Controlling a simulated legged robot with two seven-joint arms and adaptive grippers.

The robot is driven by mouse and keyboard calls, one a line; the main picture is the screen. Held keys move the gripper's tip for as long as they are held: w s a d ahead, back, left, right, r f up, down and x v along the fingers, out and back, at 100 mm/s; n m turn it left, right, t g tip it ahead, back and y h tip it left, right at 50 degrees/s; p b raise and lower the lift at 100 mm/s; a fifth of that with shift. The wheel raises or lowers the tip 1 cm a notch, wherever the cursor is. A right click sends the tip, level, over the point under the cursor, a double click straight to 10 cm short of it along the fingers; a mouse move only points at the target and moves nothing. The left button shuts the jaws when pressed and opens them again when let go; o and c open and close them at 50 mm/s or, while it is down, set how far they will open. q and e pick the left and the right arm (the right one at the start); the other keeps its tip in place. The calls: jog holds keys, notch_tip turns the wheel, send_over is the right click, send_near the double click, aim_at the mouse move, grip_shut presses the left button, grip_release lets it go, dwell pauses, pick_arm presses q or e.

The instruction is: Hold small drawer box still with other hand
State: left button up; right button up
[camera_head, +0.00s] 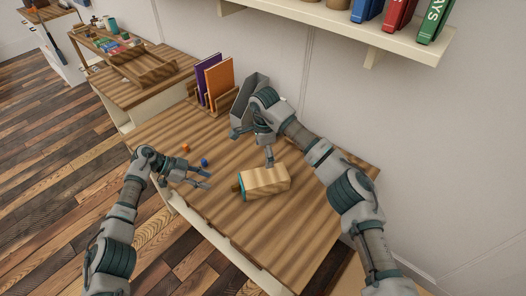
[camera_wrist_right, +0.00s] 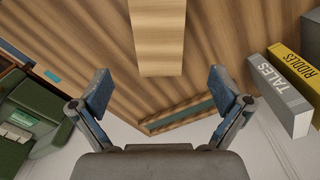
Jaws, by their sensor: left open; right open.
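The small drawer box (camera_head: 266,182) is a light striped wooden block lying on the wooden table, with a blue-rimmed end and a dark knob facing left. My right gripper (camera_head: 254,148) is open and empty above and behind the box. In the right wrist view the box (camera_wrist_right: 158,40) shows ahead of the parted fingers (camera_wrist_right: 160,90), apart from them. My left gripper (camera_head: 207,178) is open and empty, left of the box's knob end, with a gap between them. The inside of the box is hidden.
A small blue item (camera_head: 204,162) and an orange one (camera_head: 185,148) lie near my left gripper. Purple (camera_head: 208,78) and orange books (camera_head: 219,85) stand in a rack at the back, beside a grey holder (camera_head: 245,98). The table (camera_head: 300,225) is clear in front of the box.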

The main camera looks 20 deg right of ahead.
aim_at(266, 175)
jog(key=f, duration=0.3)
jog(key=d+f, duration=0.1)
jog(key=f, duration=0.2)
jog(key=d+f, duration=0.1)
jog(key=f, duration=0.2)
jog(key=shift+f, duration=0.1)
jog(key=f, duration=0.3)
jog(key=a+f, duration=0.1)
jog(key=f, duration=0.2)
jog(key=shift+a, duration=0.2)
jog(key=shift+a+f, duration=0.2)
jog(key=shift+f, duration=0.45)
jog(key=shift+d+f, duration=0.15)
jog(key=shift+d, duration=0.55)
jog(key=shift+c, duration=0.2)
jog(key=shift+d, duration=0.1)
jog(key=c, duration=0.8)
jog(key=shift+s+a, duration=0.1)
jog(key=shift+a, duration=0.2)
jog(key=shift+c, duration=1.4)
pick_arm(q)
jog(key=shift+d, duration=0.4)
pick_arm(e)
jog(key=shift+a+f, duration=0.1)
jog(key=shift+a, duration=0.2)
